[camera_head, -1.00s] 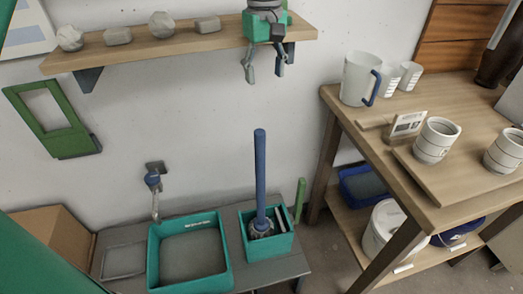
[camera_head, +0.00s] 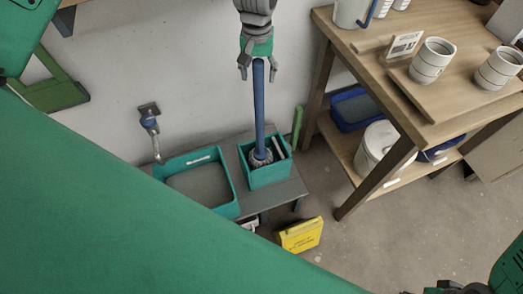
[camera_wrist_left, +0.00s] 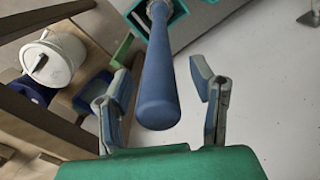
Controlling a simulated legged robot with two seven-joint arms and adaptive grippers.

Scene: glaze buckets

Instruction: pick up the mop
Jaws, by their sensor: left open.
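The mop stands upright with its long blue handle (camera_head: 259,105) rising from a teal bucket (camera_head: 270,176). Its grey head (camera_head: 260,157) sits inside the bucket. My left gripper (camera_head: 258,71) is open, fingers pointing down, at the top end of the handle. In the left wrist view the handle (camera_wrist_left: 158,75) reaches up between the two spread fingers (camera_wrist_left: 161,95), with space on the right side; I cannot tell whether the left finger touches it. Part of what seems to be my right gripper (camera_head: 460,288) shows at the bottom right edge, mostly cut off.
A wide teal tray (camera_head: 226,207) sits beside the bucket on a low grey bench (camera_head: 290,190). A yellow box (camera_head: 301,235) is on the floor in front. A wooden table (camera_head: 430,110) with cups stands at the right, a white bucket (camera_head: 380,148) on its lower shelf.

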